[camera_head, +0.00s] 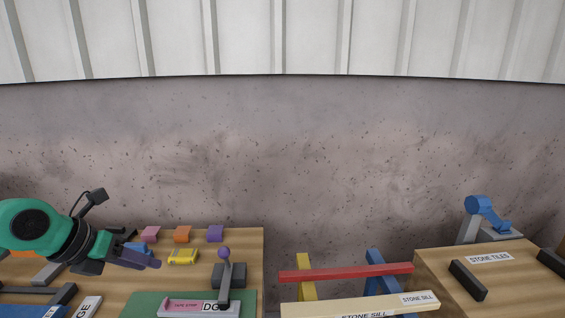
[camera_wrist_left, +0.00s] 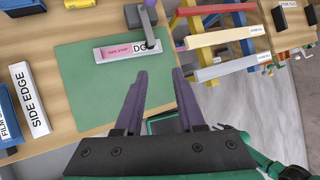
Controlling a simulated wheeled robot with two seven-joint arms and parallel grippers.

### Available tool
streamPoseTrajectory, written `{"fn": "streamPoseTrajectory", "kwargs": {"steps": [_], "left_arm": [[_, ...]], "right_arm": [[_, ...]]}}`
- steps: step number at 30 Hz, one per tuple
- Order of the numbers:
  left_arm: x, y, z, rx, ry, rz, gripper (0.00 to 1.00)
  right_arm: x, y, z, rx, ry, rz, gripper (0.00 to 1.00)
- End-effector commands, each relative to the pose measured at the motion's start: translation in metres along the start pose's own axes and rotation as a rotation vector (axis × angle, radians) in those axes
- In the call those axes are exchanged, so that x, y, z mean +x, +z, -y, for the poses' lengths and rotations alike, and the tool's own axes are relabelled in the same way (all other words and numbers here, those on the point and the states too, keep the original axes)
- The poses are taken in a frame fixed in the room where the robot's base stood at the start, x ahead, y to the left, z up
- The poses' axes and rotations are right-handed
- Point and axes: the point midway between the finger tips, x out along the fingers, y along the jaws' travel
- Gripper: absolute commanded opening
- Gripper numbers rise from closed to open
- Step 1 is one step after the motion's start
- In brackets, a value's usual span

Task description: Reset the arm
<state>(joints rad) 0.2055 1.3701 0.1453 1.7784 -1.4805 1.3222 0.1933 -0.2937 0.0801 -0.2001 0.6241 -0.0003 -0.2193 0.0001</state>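My left arm comes in from the left in the head view. Its left gripper (camera_head: 152,262) is a purple two-finger gripper over the left wooden table. In the left wrist view the two fingers of this gripper (camera_wrist_left: 159,72) stand apart with nothing between them. They point toward the green mat (camera_wrist_left: 85,75), which carries a white labelled bar (camera_wrist_left: 112,52) with a pink part. A grey lever with a purple knob (camera_head: 223,253) stands at this bar. My right gripper is not in view.
Pink (camera_head: 150,234), orange (camera_head: 182,234) and purple (camera_head: 215,233) blocks and a yellow piece (camera_head: 183,256) lie on the left table. A red beam (camera_head: 345,272) and a stone sill (camera_head: 360,305) span the gap. The right table (camera_head: 525,290) holds a blue lever tool (camera_head: 480,207).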

Motion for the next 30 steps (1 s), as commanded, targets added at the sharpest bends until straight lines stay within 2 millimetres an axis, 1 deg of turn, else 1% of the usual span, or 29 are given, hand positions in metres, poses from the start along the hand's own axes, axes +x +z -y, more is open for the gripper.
{"fn": "streamPoseTrajectory", "kwargs": {"steps": [1,2,3,5,6,7,8,9,10,11,12,13,14,15,16,17,18,20,21,23,24,25,26,27,29,30], "left_arm": [[0.009,0.001,0.016,-0.007,-0.074,0.029,0.38],[0.015,0.002,0.027,-0.017,-0.124,0.052,0.38],[0.02,0.005,0.043,-0.033,-0.2,0.09,0.38],[0.026,0.011,0.068,-0.076,-0.323,0.156,0.38],[0.028,0.016,0.085,-0.12,-0.411,0.204,0.38],[0.027,0.02,0.097,-0.16,-0.479,0.244,0.38],[0.026,0.025,0.108,-0.21,-0.55,0.288,0.38],[0.022,0.033,0.12,-0.296,-0.647,0.355,0.38],[0.018,0.039,0.127,-0.376,-0.719,0.408,0.38],[0.013,0.047,0.129,-0.477,-0.791,0.467,0.38],[0.006,0.056,0.125,-0.634,-0.874,0.551,0.38],[0.002,0.062,0.116,-0.77,-0.922,0.614,0.38],[0.001,0.066,0.102,-0.917,-0.956,0.673,0.38],[0.004,0.065,0.077,-1.125,-0.973,0.744,0.38],[0.01,0.06,0.057,-1.287,-0.965,0.789,0.38],[0.019,0.05,0.035,-1.452,-0.938,0.828,0.38],[0.036,0.029,0.007,-1.675,-0.875,0.862,0.38],[0.062,-0.009,-0.024,-1.957,-0.744,0.882,0.38],[0.078,-0.037,-0.037,-2.112,-0.644,0.876,0.38],[0.099,-0.078,-0.048,-2.305,-0.493,0.848,0.38],[0.11,-0.104,-0.05,-2.407,-0.393,0.822,0.38],[0.117,-0.122,-0.05,-2.474,-0.322,0.798,0.38],[0.124,-0.14,-0.049,-2.534,-0.249,0.772,0.38],[0.131,-0.162,-0.046,-2.603,-0.157,0.735,0.38],[0.139,-0.193,-0.039,-2.689,-0.024,0.676,0.38],[0.142,-0.213,-0.033,-2.738,0.063,0.633,0.38]], "right_arm": [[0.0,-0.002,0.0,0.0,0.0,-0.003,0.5],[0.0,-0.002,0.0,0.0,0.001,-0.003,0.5],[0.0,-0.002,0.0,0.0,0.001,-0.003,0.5],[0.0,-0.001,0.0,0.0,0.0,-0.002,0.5],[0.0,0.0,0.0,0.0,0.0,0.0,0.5],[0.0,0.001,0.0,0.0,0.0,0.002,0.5],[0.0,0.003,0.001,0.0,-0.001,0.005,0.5],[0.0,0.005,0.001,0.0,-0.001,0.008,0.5],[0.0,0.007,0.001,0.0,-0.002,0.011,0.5],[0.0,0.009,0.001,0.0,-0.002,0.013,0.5],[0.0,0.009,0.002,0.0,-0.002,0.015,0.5],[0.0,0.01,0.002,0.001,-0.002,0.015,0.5],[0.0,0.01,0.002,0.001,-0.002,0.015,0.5],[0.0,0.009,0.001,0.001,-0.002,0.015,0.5],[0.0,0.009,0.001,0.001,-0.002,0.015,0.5],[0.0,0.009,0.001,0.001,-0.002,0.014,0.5],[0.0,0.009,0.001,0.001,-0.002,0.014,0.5],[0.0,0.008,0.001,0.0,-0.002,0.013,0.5],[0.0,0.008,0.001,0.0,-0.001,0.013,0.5],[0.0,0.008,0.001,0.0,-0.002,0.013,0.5],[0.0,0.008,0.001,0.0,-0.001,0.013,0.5],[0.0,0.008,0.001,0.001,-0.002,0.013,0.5],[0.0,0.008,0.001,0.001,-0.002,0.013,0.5],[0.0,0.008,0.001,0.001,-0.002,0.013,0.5],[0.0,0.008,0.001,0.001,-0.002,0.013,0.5],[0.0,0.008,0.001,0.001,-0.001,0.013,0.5]]}}
